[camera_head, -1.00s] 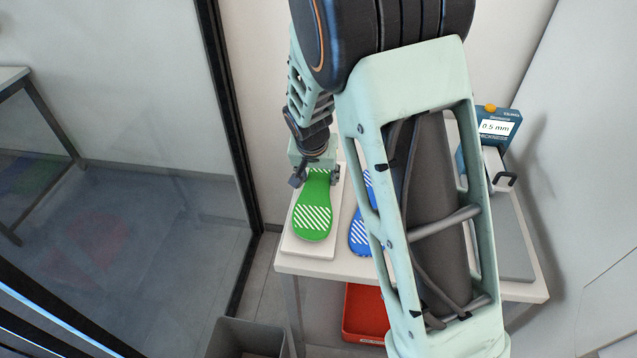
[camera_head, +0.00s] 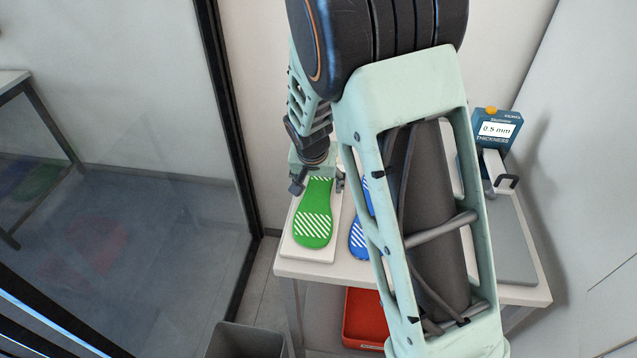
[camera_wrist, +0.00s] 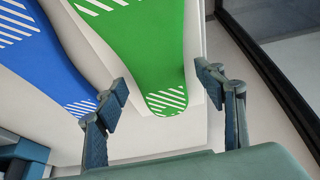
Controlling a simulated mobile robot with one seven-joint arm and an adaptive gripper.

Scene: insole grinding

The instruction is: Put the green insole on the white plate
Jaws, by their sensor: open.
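The green insole (camera_head: 313,215), striped white at both ends, lies flat on the white plate (camera_head: 308,255) at the table's left side. In the wrist view the green insole (camera_wrist: 155,45) runs down between my fingers, with the white plate (camera_wrist: 197,35) showing beside it. My gripper (camera_head: 319,184) is over the insole's far end, with one finger on each side. In the wrist view my gripper (camera_wrist: 163,84) is open, its fingertips apart from the insole's edges. I cannot tell its exact height above the plate.
A blue insole (camera_head: 358,238) lies just right of the plate, partly hidden by my arm. A thickness gauge (camera_head: 495,130) reading 0.5 mm stands at the back right. A red tray (camera_head: 363,320) is below the table and a grey bin (camera_head: 245,340) stands front left.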

